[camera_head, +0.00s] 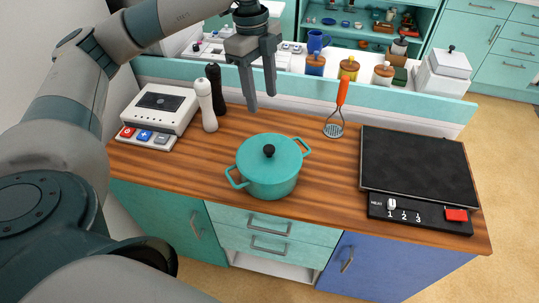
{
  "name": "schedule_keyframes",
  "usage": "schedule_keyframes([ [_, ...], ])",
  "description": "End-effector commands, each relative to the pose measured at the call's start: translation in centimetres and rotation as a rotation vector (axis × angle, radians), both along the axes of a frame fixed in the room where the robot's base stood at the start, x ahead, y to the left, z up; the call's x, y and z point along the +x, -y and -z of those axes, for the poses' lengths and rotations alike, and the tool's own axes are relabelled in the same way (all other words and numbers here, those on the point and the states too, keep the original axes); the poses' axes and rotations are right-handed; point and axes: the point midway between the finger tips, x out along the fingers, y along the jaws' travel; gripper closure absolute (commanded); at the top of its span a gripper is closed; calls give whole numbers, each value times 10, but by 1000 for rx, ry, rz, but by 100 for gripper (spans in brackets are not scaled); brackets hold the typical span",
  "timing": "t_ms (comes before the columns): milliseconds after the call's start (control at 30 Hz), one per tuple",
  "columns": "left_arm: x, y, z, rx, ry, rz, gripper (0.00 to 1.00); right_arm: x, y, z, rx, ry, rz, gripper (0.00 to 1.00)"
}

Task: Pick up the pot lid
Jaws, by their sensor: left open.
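A teal pot (268,178) stands on the wooden counter, near its front edge, with a handle on each side. The teal pot lid (280,158) sits on top of it, with a round black knob (269,151) at its centre. My left gripper (262,102) is open and empty, pointing down above the counter behind the pot. Its fingers are apart from the lid. My right gripper does not show.
White and black mills (205,104) and a white device (160,107) stand left of the pot. A masher with an orange handle (342,92) is behind, right. A black hotplate (417,168) fills the right side. Bare wood (325,175) lies between pot and hotplate.

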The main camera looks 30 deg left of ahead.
Motion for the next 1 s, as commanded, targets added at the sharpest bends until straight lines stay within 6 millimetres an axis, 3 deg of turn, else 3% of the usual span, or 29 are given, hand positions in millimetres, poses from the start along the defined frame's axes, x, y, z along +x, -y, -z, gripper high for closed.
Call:
schedule_keyframes([
  [200,-1,3,28,0,-5,0,53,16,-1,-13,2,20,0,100],
  [600,-2,12,96,0,-4,1,53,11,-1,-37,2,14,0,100],
  [800,-1,14,112,0,-1,1,53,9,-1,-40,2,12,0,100],
  [1000,-1,14,113,-1,0,1,53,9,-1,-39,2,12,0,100],
])
